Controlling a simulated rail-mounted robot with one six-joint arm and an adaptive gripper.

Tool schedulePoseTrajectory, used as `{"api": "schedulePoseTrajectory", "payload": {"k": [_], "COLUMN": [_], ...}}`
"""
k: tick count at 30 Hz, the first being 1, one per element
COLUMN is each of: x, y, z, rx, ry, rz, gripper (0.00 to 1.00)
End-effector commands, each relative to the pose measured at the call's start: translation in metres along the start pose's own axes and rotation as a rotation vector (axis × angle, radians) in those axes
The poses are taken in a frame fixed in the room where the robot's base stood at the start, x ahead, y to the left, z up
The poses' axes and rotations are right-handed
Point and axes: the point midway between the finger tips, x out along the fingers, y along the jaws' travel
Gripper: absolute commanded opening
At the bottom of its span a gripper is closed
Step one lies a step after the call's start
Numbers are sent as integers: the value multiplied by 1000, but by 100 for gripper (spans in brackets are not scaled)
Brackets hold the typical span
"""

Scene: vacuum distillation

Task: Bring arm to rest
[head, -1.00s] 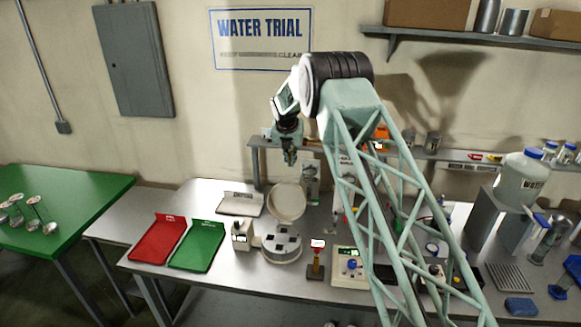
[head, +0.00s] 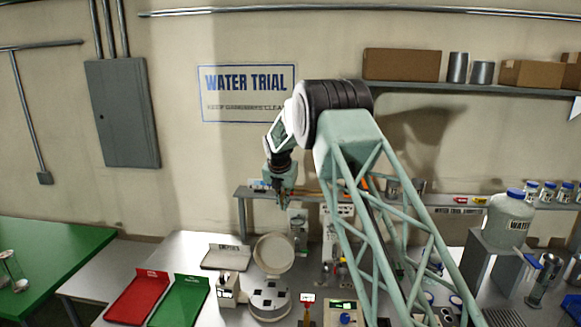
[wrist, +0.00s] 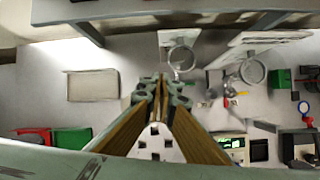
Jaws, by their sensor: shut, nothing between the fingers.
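My gripper (head: 281,205) hangs at the end of my raised arm, pointing down above the back of the metal bench. In the wrist view my gripper (wrist: 160,82) has its fingers together with nothing between them. In the head view it appears just above an open round-lidded device (head: 270,298). It is apart from everything on the bench.
A red tray (head: 137,297), a green tray (head: 180,302) and a pale tray (head: 226,258) lie left of the device. A water jug (head: 510,220) stands on a stand at right. A shelf (head: 470,87) crosses the upper right wall. Air around my gripper is clear.

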Motion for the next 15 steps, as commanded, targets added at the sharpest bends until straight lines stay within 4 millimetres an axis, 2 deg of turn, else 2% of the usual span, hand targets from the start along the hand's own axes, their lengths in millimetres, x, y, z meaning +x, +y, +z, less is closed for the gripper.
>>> {"api": "schedulePoseTrajectory", "payload": {"k": [15], "x": [-90], "y": [-55], "z": [-12], "rx": [329], "ry": [8], "rz": [-5], "gripper": [0]}}
